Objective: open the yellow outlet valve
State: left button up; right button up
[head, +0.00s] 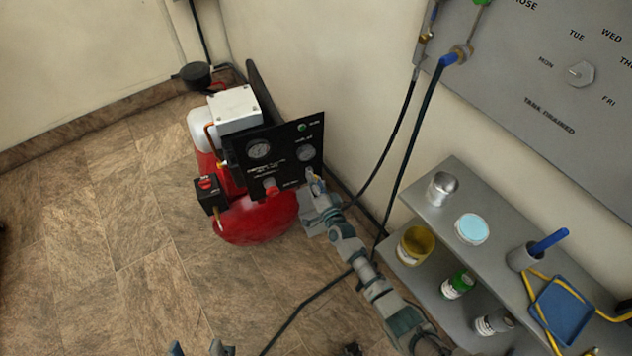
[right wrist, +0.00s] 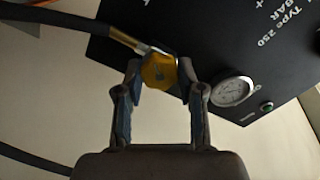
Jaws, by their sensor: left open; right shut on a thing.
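The yellow outlet valve (right wrist: 159,72) is on the lower edge of the black gauge panel (right wrist: 222,45) in the right wrist view, with a hose fitting beside it. My right gripper (right wrist: 160,80) has its two fingers on either side of the yellow valve and is shut on it. In the head view my right gripper (head: 316,186) reaches the lower right corner of the black panel (head: 277,152) and mostly hides the valve. My left gripper (head: 201,349) shows only at the bottom edge of the head view, open and empty, far from the compressor.
A black hose (head: 392,150) runs along the wall. A grey shelf (head: 412,196) with cans and bottles stands at right. The floor at left is clear.

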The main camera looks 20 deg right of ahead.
pick_arm(q)
jog(key=shift+w+d+f+m+g+h+p, duration=0.2)
jog(key=shift+w+f+m+g+p, duration=0.15)
jog(key=shift+w+g, duration=0.35)
jog(key=shift+w+d+f+m+g+h+p, duration=0.15)
jog(key=shift+w+f+g+p, duration=0.1)
jog(key=shift+w+f+g, duration=0.4)
jog(key=shift+w+d+f+m+g+h+p, duration=0.2)
jog(key=shift+w+f+g+p, duration=0.1)
jog(key=shift+w+g, duration=0.35)
pick_arm(e)
jog(key=shift+s+a+f+n, duration=0.1)
jog(key=shift+f+n, duration=0.05)
jog(key=shift+n, duration=1.2)
jog(key=shift+s+a+f+n, duration=0.1)
jog(key=shift+f+n, duration=0.1)
jog(key=shift+n, duration=1.2)
jog(key=shift+f+n, duration=0.15)
jog(key=shift+n, duration=1.2)
pick_arm(q)
jog(key=shift+w, duration=0.15)
pick_arm(e)
jog(key=o, duration=1.1)
pick_arm(q)
jog(key=shift+w+y, duration=0.1)
jog(key=shift+y, duration=0.15)
pick_arm(e)
jog(key=shift+o, duration=0.2)
jog(key=shift+w+r, duration=0.15)
jog(key=shift+r, duration=0.15)
